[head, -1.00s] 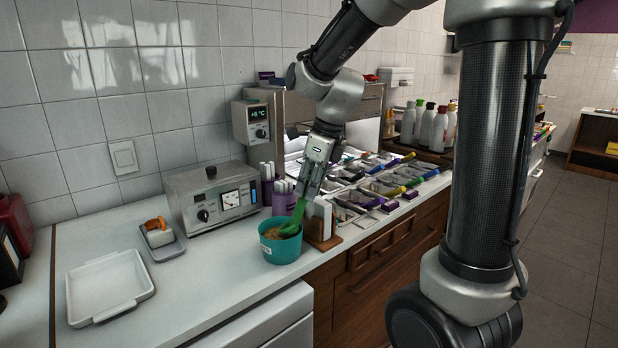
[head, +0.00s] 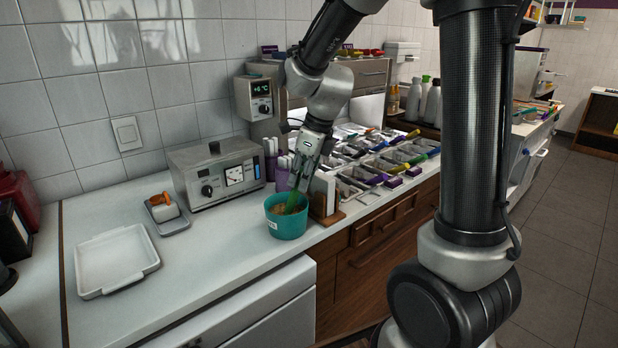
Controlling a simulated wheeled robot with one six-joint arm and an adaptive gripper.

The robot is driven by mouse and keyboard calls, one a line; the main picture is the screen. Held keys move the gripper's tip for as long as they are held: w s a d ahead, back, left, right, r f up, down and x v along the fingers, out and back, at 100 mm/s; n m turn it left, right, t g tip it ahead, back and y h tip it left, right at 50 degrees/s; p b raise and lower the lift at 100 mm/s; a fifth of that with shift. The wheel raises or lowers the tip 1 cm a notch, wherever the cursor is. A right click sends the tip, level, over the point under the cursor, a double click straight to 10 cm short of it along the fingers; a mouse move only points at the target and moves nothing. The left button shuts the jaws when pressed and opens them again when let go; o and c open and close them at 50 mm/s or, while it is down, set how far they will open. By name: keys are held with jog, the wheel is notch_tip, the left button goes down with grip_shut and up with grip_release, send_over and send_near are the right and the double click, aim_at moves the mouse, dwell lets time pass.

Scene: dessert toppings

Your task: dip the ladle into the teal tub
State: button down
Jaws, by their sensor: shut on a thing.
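The teal tub (head: 286,225) stands on the white counter near its front edge and holds a tan filling. The green ladle (head: 291,203) is down inside the tub, steeply tilted. Its lower end is hidden by the tub and the filling. My gripper (head: 300,180) is directly above the tub, pointing down, and is shut on the upper part of the ladle's handle.
A wooden holder with white cards (head: 323,200) stands close to the tub's right. Purple cups (head: 283,177) and a metal appliance (head: 219,178) are behind. Topping trays (head: 370,172) fill the right.

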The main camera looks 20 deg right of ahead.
jog(key=shift+w+a, duration=0.5)
jog(key=shift+a, duration=0.05)
jog(key=shift+s+d+f+t+y, duration=0.75)
jog(key=shift+d+t+y, duration=0.05)
jog(key=shift+d+y, duration=0.15)
jog(key=shift+s+d+f+t+y, duration=0.4)
jog(key=shift+f+t+y, duration=0.05)
jog(key=shift+f, duration=0.1)
jog(key=shift+s+d+f+t+y, duration=0.35)
jog(key=shift+f+t+y, duration=0.1)
jog(key=shift+f, duration=0.1)
jog(key=shift+r, duration=0.15)
